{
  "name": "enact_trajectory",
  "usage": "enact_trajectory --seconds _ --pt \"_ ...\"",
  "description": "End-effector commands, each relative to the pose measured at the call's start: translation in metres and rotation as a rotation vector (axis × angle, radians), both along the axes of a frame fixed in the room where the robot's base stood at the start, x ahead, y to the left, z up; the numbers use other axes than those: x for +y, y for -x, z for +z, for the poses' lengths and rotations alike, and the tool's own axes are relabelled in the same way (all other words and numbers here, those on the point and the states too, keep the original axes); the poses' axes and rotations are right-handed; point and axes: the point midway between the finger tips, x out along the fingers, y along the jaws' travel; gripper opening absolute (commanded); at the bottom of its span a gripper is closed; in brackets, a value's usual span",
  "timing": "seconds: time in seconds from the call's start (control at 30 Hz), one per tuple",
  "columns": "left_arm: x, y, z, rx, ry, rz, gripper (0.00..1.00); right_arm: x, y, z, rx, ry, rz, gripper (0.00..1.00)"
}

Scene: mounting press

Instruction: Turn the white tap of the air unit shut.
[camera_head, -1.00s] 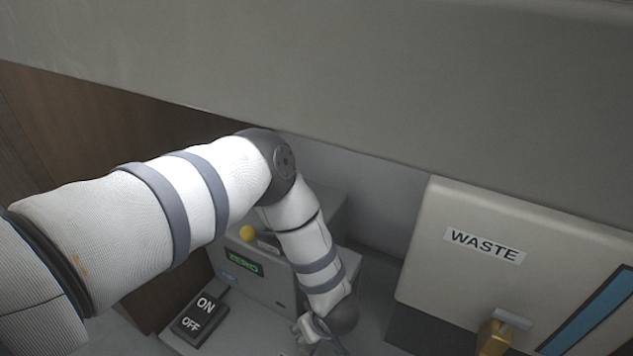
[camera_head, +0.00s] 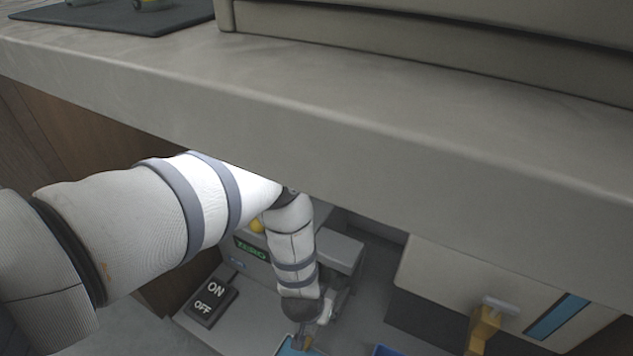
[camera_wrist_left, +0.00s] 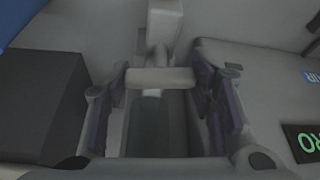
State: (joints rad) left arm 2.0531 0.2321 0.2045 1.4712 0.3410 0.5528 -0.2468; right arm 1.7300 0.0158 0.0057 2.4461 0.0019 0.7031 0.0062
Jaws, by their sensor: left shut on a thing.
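The air unit is a grey box (camera_head: 330,250) under the counter, with a green ZERO display (camera_head: 251,248) partly behind my left arm. Its blue AIR label (camera_wrist_left: 312,77) and part of the display show at the right of the left wrist view. The white tap (camera_wrist_left: 160,78) has a T-shaped handle and stands between my left fingers in that view. My left gripper (camera_wrist_left: 160,95) is shut on its crossbar. My right gripper is not in view.
The counter's thick front edge (camera_head: 330,130) hangs over my left arm. A black ON/OFF switch (camera_head: 211,300) lies left of my wrist. A beige box (camera_head: 430,265) with a brass fitting (camera_head: 483,330) and pale handle (camera_head: 499,305) stands at the right.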

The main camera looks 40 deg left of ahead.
Motion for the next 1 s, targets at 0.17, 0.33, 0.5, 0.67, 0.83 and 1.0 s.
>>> enact_trajectory --seconds 0.17,0.33,0.5,0.67,0.83,1.0 --pt "0.0017 0.0012 -0.0005 0.002 -0.001 -0.084 0.21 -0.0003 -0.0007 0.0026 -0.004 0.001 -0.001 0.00" --pt "0.0017 0.0009 -0.0007 0.001 -0.002 -0.134 0.21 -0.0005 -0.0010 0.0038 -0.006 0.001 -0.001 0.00" --pt "0.0018 0.0006 -0.0008 0.001 -0.002 -0.157 0.21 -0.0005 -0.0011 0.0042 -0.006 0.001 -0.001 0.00" --pt "0.0017 0.0003 -0.0008 0.000 -0.003 -0.163 0.21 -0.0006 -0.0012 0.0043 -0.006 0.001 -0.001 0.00" --pt "0.0017 0.0000 -0.0007 -0.001 -0.003 -0.163 0.21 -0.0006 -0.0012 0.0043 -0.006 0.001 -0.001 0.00" --pt "0.0016 -0.0003 -0.0005 -0.001 -0.003 -0.162 0.67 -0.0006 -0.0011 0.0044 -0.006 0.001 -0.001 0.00"
